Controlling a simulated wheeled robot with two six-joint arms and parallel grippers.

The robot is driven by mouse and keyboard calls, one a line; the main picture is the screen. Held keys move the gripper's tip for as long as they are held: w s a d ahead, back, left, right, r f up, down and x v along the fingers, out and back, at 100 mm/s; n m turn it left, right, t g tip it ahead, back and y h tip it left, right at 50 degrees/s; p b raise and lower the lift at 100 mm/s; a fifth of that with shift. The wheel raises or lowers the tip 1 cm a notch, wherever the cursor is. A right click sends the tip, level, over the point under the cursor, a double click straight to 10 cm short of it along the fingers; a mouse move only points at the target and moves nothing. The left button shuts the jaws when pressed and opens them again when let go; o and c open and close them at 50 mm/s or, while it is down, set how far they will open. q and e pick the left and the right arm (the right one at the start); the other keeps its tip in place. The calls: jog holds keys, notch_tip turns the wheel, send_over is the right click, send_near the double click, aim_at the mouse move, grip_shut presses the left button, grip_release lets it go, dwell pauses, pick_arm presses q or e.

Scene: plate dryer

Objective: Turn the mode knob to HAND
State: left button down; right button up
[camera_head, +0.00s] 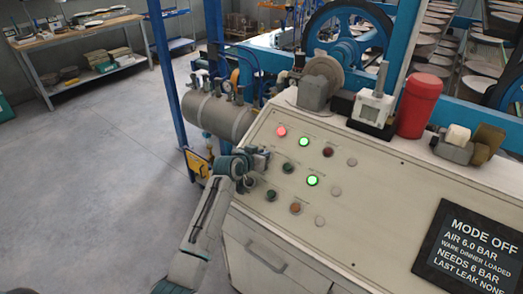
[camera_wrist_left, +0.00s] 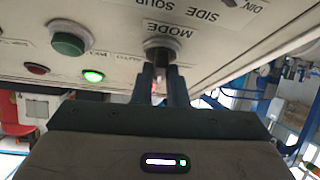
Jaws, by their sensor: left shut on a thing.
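The mode knob (camera_wrist_left: 160,46) is a dark round knob beside the label MODE, upside down in the left wrist view. My left gripper (camera_wrist_left: 164,84) has its two dark fingers shut on the knob. In the head view my left gripper (camera_head: 258,160) is at the left edge of the cream control panel (camera_head: 395,200) and hides the knob. The display (camera_head: 470,248) on the panel reads MODE OFF and AIR 6.0 BAR. My right gripper is not in view.
Lit green lamps (camera_head: 312,180) and other round buttons sit close to the right of my left gripper. A red cylinder (camera_head: 419,104) stands on the console top. A grey tank (camera_head: 218,115) and blue post (camera_head: 168,70) are behind the gripper. Floor at left is clear.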

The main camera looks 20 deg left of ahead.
pick_arm(q)
jog(key=n+y+p, duration=0.1)
jog(key=n+p, duration=0.2)
jog(key=shift+d+r+y, duration=0.15)
jog(key=shift+r+y, duration=0.15)
jog(key=shift+y, duration=0.1)
jog(key=shift+f+n+y+p, duration=0.1)
jog(key=shift+n+y+p, duration=0.5)
jog(key=shift+n+p, duration=0.3)
jog(key=shift+f+n+y, duration=0.1)
jog(key=shift+n+y, duration=0.4)
jog(key=shift+n, duration=0.3)
jog(key=shift+n+g+y, duration=0.4)
jog(key=shift+n+y, duration=0.2)
jog(key=shift+n, duration=0.3)
jog(key=c, duration=1.4)
grip_release()
jog(key=shift+c, duration=0.2)
